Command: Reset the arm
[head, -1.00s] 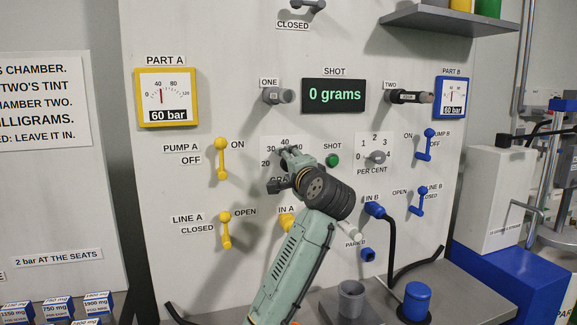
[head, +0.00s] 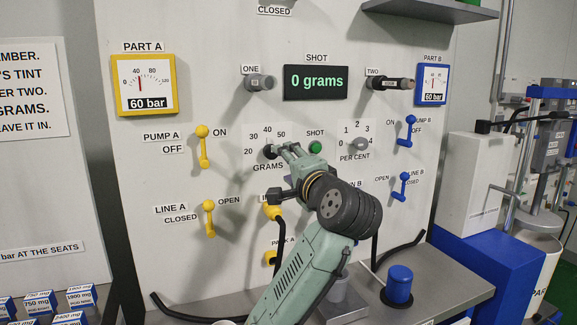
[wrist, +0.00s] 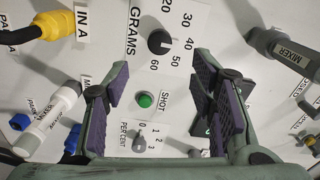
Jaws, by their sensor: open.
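My gripper (head: 288,150) is open and empty in front of the upright white panel (head: 230,120). In the head view its fingers point at the panel between the black GRAMS knob (head: 270,152) and the green SHOT button (head: 315,147). In the wrist view the two purple-padded fingers (wrist: 165,90) stand wide apart with the SHOT button (wrist: 145,100) seen between them. The GRAMS knob (wrist: 159,41) and the grey PER CENT knob (wrist: 140,143) show clear of the fingers. My arm hides part of the lower panel and the IN B area.
The display (head: 316,82) reads 0 grams. Yellow levers (head: 203,147) stand at left, blue levers (head: 407,130) at right.

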